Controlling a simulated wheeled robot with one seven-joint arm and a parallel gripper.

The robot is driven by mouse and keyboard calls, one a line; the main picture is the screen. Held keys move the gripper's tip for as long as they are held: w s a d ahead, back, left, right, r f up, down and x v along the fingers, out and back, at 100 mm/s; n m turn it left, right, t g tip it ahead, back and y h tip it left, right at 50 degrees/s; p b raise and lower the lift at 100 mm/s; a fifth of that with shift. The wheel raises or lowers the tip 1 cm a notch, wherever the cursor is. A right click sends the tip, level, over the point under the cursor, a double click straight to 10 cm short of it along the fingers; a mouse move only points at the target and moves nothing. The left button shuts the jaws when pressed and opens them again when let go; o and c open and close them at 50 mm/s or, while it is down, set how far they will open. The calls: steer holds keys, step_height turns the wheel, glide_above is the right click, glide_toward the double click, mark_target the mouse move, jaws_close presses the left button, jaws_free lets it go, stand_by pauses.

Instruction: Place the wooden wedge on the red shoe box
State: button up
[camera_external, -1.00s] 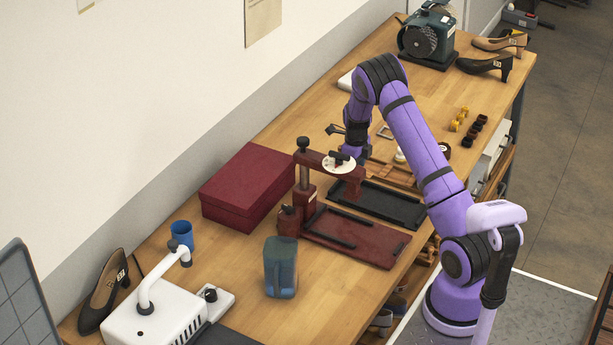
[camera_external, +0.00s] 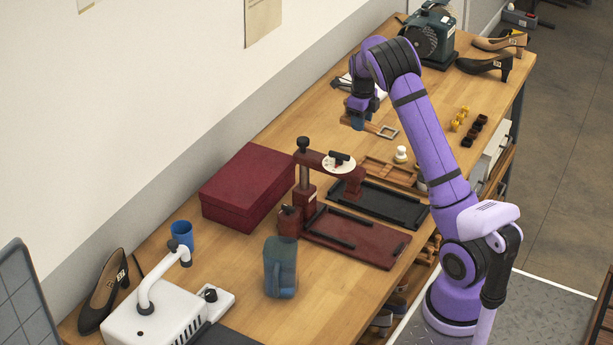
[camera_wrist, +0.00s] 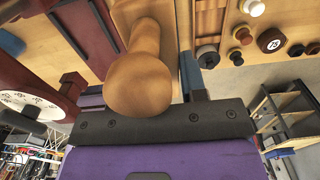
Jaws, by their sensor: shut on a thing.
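My gripper (camera_external: 358,122) is raised over the far part of the workbench, behind the red press. It is shut on a light wooden piece with a rounded end, taken to be the wooden wedge (camera_wrist: 145,70), which fills the middle of the wrist view. Its full shape is hidden, and in the outside view it shows only as a small brown patch by the fingers. The red shoe box (camera_external: 250,180) stands closed near the wall, left of the press and well apart from my gripper. Its lid is bare.
The dark red press (camera_external: 305,180) with a white dial stands between box and gripper. Black (camera_external: 375,203) and red (camera_external: 355,238) trays lie beside it. A blue-green jug (camera_external: 280,268) and blue cup (camera_external: 182,234) stand nearer.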

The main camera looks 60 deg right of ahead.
steer(key=r, duration=0.2)
steer(key=shift+w+a+r, duration=0.15)
steer(key=shift+w+r, duration=0.15)
steer(key=shift+r, duration=0.05)
steer(key=w+a+n, duration=0.2)
steer(key=w+a, duration=0.3)
steer(key=w, duration=0.5)
steer(key=n, duration=0.3)
glide_above(249, 174)
steer(key=shift+w+d+f, duration=0.1)
steer(key=shift+f, duration=7.45)
steer(key=shift+f, duration=0.2)
steer(key=o, duration=0.9)
steer(key=shift+o, duration=0.2)
